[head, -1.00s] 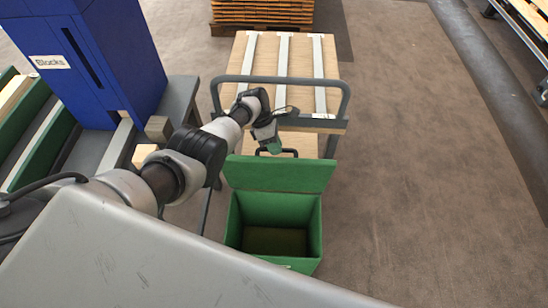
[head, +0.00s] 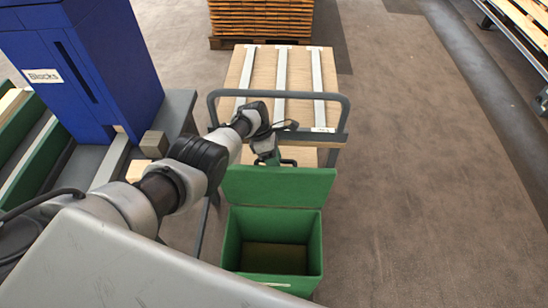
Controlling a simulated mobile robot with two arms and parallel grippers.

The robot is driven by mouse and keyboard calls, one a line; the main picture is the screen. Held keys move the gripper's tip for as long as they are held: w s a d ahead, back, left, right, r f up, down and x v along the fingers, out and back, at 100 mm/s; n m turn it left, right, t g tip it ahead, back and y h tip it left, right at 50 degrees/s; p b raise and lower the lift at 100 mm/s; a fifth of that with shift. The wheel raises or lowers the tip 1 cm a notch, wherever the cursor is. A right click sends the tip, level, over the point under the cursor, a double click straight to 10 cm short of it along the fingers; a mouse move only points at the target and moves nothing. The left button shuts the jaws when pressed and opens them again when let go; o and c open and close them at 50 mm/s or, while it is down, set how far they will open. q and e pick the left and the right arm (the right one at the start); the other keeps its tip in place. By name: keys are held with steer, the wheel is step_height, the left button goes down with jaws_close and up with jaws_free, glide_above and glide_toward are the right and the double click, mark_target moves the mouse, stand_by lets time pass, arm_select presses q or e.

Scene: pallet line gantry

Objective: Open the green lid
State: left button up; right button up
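The green box (head: 231,240) stands on the floor at lower centre, its inside open to view. Its green lid (head: 278,187) is raised at the far side, leaning back from the opening. A dark handle (head: 289,162) shows just beyond the lid's upper edge. My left gripper (head: 272,159) is by the lid's upper edge, close to the handle. Its fingers are small and partly hidden, so I cannot tell whether they touch the handle or are open or shut. My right gripper is not in view.
A cart (head: 341,118) with a grey rail and wooden top with pale strips stands just behind the box. A blue Blocks cabinet (head: 117,60) is at left. A pallet stack (head: 262,18) is at the back. The floor to the right is clear.

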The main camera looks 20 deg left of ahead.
arm_select(q)
steer(key=shift+r, duration=0.2)
steer(key=shift+r+p, duration=0.6)
steer(key=shift+p, duration=0.05)
step_height(320, 180, up, 3)
steer(key=p, duration=0.2)
steer(key=shift+p, duration=0.3)
steer(key=shift+s+d+r+p, duration=0.25)
steer(key=shift+d+r+p, duration=0.35)
steer(key=shift+d, duration=0.25)
step_height(320, 180, up, 5)
steer(key=p, duration=0.2)
glide_above(305, 168)
steer(key=shift+w+f, duration=0.1)
steer(key=shift+f, duration=0.05)
steer(key=shift+d+r, duration=0.3)
steer(key=shift+d, duration=0.25)
